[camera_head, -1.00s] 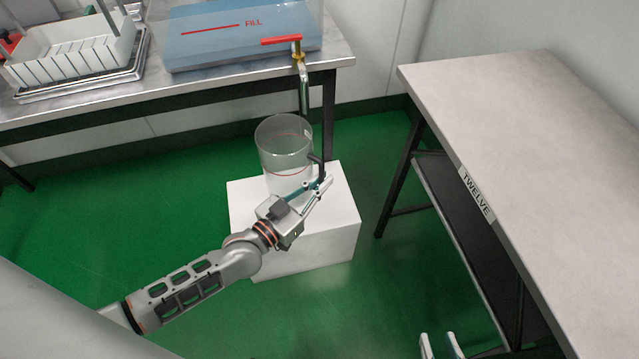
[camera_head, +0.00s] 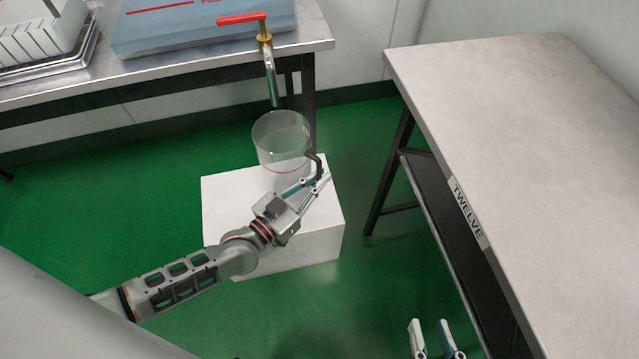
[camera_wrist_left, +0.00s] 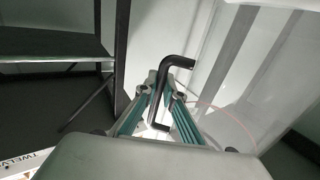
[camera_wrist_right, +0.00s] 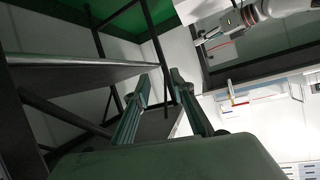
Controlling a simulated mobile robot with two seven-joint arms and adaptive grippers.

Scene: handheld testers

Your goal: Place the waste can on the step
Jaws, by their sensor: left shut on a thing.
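The waste can is a clear cylinder (camera_head: 281,140) with a red line around it and a black handle (camera_head: 318,163). In the head view it appears upright over the white step (camera_head: 325,225); I cannot tell whether its base touches the step. My left gripper (camera_head: 316,182) is shut on the handle. The left wrist view shows the black handle (camera_wrist_left: 178,64) between the fingers (camera_wrist_left: 160,100), with the clear wall (camera_wrist_left: 250,80) beside it. My right gripper (camera_head: 432,338) is low at the bottom of the head view, open and empty; its spread fingers show in the right wrist view (camera_wrist_right: 162,95).
A bench (camera_head: 190,72) at the back carries a blue tank (camera_head: 200,32) with a red-handled tap (camera_head: 264,40) overhanging just behind the can. A grey table labelled TWELVE (camera_head: 530,150) stands on the right. Green floor (camera_head: 150,160) is clear around the step.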

